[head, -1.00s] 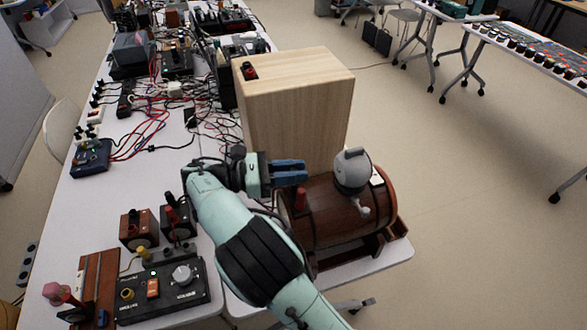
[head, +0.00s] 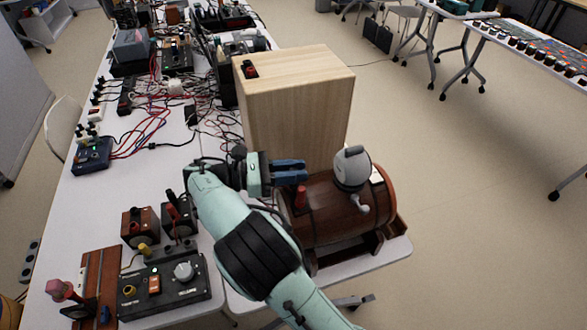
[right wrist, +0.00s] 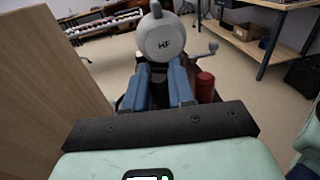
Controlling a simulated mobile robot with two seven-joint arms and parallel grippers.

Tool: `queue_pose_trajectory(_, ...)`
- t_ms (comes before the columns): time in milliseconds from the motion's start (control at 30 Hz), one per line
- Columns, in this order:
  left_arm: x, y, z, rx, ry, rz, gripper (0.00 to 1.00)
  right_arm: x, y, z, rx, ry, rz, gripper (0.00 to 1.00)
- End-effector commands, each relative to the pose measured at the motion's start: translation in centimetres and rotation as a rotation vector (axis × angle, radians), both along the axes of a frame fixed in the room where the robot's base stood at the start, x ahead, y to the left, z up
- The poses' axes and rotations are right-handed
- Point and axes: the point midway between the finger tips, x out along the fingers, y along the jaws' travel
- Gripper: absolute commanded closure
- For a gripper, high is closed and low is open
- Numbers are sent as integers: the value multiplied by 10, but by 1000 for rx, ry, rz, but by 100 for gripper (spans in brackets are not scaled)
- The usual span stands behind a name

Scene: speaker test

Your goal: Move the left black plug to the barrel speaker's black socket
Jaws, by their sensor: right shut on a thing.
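The barrel speaker (head: 340,222) is a brown wooden barrel lying on a cradle, with a grey horn unit (head: 352,172) on top. A red plug (head: 300,197) stands upright at its left end; it also shows in the right wrist view (right wrist: 205,87). My right gripper (head: 303,171) is above the barrel's left end, beside the red plug. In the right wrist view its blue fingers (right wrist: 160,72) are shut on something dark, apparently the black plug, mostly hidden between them. The black socket is hidden, and I cannot tell whether the plug touches it. My left gripper is out of view.
A tall wooden box speaker (head: 295,110) stands close behind the gripper. Two small speakers (head: 140,228) and a black tester box (head: 165,290) with a knob are left of my arm. Tangled cables (head: 150,125) cover the far left table.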

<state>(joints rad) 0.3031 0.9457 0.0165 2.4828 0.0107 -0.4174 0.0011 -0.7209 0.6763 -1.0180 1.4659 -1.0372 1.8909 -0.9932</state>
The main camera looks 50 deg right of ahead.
Motion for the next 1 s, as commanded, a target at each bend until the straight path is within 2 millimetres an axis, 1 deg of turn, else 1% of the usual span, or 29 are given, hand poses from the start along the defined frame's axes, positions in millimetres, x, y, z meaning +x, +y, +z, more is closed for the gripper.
queue_pose_trajectory(667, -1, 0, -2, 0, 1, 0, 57, 0, 0, -13, 1, 0, 0, 100)
queue_pose_trajectory(700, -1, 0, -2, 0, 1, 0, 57, 0, 0, -13, 1, 0, 0, 70)
queue_pose_trajectory(767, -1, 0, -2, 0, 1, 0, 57, 0, 0, -13, 1, -1, 0, 50)
queue_pose_trajectory(800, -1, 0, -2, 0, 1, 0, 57, 0, 0, -13, 1, -1, 0, 46)
queue_pose_trajectory(1000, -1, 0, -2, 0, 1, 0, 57, 0, 0, -13, 1, -1, 0, 46)
